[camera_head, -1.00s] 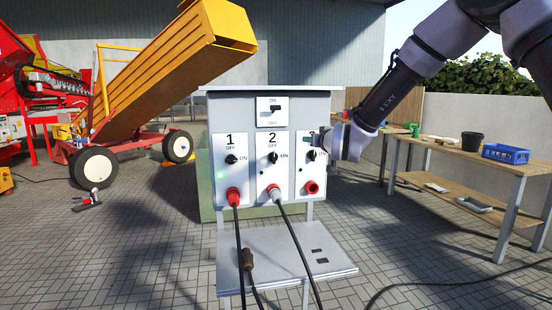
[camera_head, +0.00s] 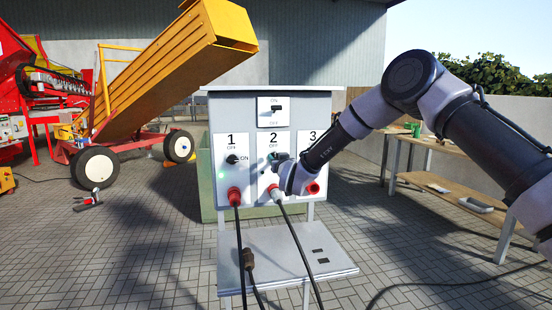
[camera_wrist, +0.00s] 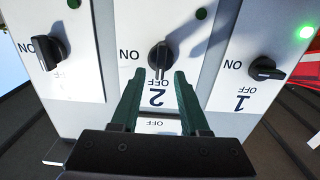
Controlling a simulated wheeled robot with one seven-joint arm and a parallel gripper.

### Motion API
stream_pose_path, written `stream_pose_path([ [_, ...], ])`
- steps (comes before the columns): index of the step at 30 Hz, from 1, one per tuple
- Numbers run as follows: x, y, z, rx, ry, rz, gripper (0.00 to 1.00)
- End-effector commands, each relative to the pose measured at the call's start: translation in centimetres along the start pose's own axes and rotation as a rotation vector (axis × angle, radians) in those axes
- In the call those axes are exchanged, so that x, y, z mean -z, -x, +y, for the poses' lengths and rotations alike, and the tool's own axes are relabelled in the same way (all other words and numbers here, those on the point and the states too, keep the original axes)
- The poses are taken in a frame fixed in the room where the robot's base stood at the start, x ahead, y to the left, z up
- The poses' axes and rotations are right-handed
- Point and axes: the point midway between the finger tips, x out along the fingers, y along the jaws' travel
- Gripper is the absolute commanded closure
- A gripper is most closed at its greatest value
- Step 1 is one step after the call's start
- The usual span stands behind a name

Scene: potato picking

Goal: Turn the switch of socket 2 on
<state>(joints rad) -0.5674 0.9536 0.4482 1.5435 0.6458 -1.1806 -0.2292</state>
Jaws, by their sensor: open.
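The switch of socket 2 is a black knob (camera_wrist: 160,57) on a white panel, shown upside down in the wrist view. Its handle points towards the OFF mark. My gripper (camera_wrist: 160,75) is open, with its two dark green fingers on either side of the lower part of the knob. I cannot tell whether they touch it. In the head view my gripper (camera_head: 276,158) is in front of panel 2 (camera_head: 268,139) and hides most of the knob. The lamp (camera_wrist: 201,13) of socket 2 looks dark.
Switch 1 (camera_head: 232,159) points towards ON, and its green lamp (camera_wrist: 306,32) is lit. Switch 3 (camera_wrist: 49,50) is on the other side. Plugs with cables hang from socket 1 (camera_head: 234,195) and socket 2 (camera_head: 275,192). A grey shelf (camera_head: 285,262) juts out below.

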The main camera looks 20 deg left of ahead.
Motion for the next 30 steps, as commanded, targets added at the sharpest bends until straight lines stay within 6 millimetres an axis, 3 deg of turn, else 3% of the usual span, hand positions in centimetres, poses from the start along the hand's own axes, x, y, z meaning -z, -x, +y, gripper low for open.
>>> stream_pose_path([
  [6, 0.0, -1.6, 0.0, 0.001, 0.001, 0.001, 0.55],
  [14, 0.1, -1.7, 0.0, 0.001, 0.001, 0.001, 0.55],
  [18, 0.1, -1.7, 0.0, 0.001, 0.0, 0.001, 1.0],
  [30, 0.0, -1.7, 0.0, 0.001, -0.035, 0.0, 1.0],
])
